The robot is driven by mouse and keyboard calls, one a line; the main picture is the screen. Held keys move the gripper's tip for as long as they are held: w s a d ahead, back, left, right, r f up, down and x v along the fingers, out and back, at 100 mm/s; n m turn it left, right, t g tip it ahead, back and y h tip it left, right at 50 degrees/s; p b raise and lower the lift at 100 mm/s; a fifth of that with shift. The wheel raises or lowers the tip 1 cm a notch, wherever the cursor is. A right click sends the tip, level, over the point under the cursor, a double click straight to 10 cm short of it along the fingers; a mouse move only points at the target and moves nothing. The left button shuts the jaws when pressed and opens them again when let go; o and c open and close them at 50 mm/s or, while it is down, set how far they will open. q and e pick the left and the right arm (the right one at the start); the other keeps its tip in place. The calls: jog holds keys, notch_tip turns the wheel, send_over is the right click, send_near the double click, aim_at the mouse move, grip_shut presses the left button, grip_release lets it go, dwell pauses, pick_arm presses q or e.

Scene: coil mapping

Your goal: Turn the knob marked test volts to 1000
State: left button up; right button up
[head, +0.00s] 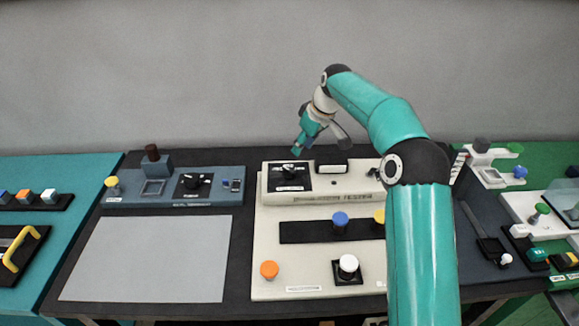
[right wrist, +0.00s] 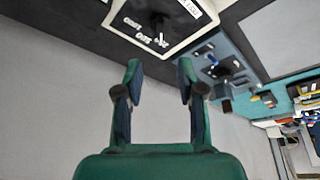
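A black knob (head: 290,172) sits on a black dial plate with white marks, at the back left of the cream panel (head: 266,222). A similar dark knob (head: 193,182) sits on the blue-grey panel to the left. I cannot read which is marked test volts. My right gripper (head: 322,146) is open and empty above and behind the cream panel's knob, apart from it; its spread fingers show in the right wrist view (right wrist: 160,75). My left gripper is out of view.
The cream panel carries blue (head: 340,219), orange (head: 269,270) and white (head: 348,264) buttons. A flat grey mat (head: 150,258) lies to the left. Green and teal benches with other devices flank the dark table.

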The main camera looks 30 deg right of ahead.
aim_at(290, 170)
jog(key=p+x, duration=0.1)
jog(key=x, duration=1.1)
jog(key=shift+w+a+p, duration=0.1)
jog(key=shift+p, duration=0.25)
